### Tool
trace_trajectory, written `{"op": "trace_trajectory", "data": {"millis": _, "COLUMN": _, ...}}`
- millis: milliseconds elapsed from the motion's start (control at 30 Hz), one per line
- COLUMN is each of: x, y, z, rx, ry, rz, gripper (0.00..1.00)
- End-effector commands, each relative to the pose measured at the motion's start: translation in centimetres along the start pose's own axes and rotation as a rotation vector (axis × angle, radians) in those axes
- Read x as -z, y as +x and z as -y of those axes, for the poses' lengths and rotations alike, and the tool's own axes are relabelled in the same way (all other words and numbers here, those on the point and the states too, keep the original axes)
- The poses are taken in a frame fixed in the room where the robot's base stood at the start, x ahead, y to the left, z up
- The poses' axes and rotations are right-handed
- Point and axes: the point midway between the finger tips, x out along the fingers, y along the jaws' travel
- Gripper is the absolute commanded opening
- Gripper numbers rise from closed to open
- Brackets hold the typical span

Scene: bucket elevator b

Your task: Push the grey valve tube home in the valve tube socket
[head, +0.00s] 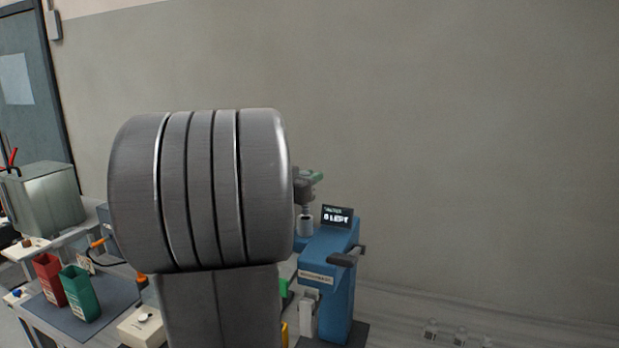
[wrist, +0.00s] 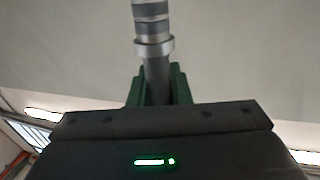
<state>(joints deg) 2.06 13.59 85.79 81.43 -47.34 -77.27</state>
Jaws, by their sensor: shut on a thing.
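In the wrist view my gripper (wrist: 157,88) is shut on the grey valve tube (wrist: 154,52), one green finger on each side of it. The tube points up in that picture, with a pale collar and dark and light bands beyond the fingers. Its far end runs out of the top of the frame. In the head view my own grey arm link covers the middle. Part of my gripper (head: 314,177), with a green finger, shows just past the link's right edge. I cannot make out the valve tube socket in either view.
A blue machine (head: 338,262) with a small display (head: 337,216) stands right of my arm, a grey cylindrical part (head: 305,224) beside it. At left, a red bin (head: 49,280) and a green bin (head: 79,292) stand on a mat. Several small clear items lie at lower right.

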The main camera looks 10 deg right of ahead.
Motion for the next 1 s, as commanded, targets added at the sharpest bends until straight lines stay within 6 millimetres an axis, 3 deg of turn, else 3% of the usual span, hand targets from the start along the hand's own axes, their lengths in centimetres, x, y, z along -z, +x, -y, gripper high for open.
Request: {"op": "trace_trajectory", "data": {"millis": 1000, "x": -2.6, "y": 0.0, "z": 0.0, "rx": 0.0, "ry": -0.001, "rz": -0.001, "gripper": 0.0}}
